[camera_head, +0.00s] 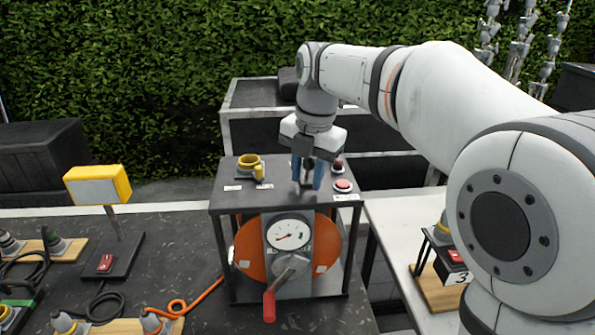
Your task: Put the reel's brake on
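The reel is an orange drum (250,246) in a dark frame with a flat top plate (272,198). On its front are a round gauge (289,232) and a crank with a red handle (269,305) hanging down. My gripper (307,184) points down over the top plate, its blue fingers a little apart. Something grey shows between the fingers, but whether they touch it is unclear. A pink-red button (343,186) and a small dark-red knob (337,166) are just right of the gripper. I cannot tell which part is the brake; the plate's labels are too small to read.
A yellow cup-like part (250,163) stands at the plate's left. An orange cable (198,296) runs left from the reel. Left are a yellow sign-like box (98,185) on a post and a red switch (106,262). A unit marked 3 (457,270) stands right.

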